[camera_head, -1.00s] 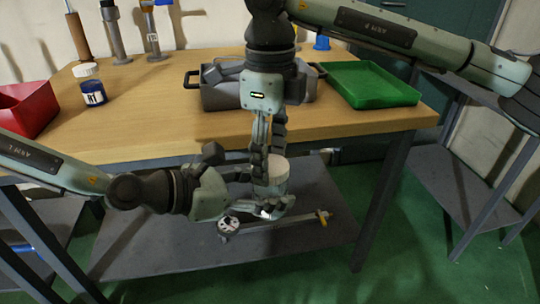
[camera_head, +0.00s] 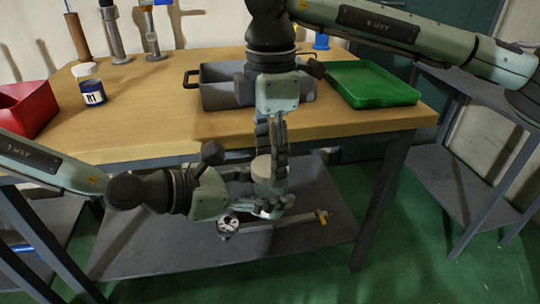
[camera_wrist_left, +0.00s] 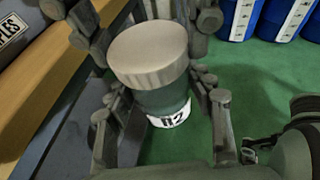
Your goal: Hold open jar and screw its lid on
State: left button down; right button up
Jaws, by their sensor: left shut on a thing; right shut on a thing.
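A jar (camera_wrist_left: 165,100) with a dark body and a white label reading roughly "R2" is upright between the fingers of my left gripper (camera_head: 272,203), in front of the table edge. My left gripper is shut on the jar; its fingers also show on both sides in the left wrist view (camera_wrist_left: 163,125). A pale, ribbed lid (camera_wrist_left: 148,55) sits on top of the jar and also shows in the head view (camera_head: 262,168). My right gripper (camera_head: 271,160) points down from above, shut on the lid. Whether the threads are engaged cannot be told.
A blue jar with a white cap (camera_head: 92,90), a red bin (camera_head: 28,108), a grey tub (camera_head: 222,95) and a green tray (camera_head: 372,84) stand on the wooden table (camera_head: 150,128). A gauge with a metal bar (camera_head: 275,223) is on the lower shelf (camera_head: 130,255).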

jog(key=shift+m, duration=0.8)
jog(key=shift+s+a+r+m, duration=0.1)
jog(key=shift+a+m, duration=0.05)
jog(key=shift+m, duration=0.4)
jog(key=shift+s+a+m, duration=0.1)
jog(key=shift+m, duration=0.45)
jog(key=shift+w+d+m, duration=0.15)
jog(key=shift+d+m, duration=0.15)
jog(key=shift+m, duration=0.7)
jog(key=o, duration=0.7)
jog(key=shift+o, duration=0.2)
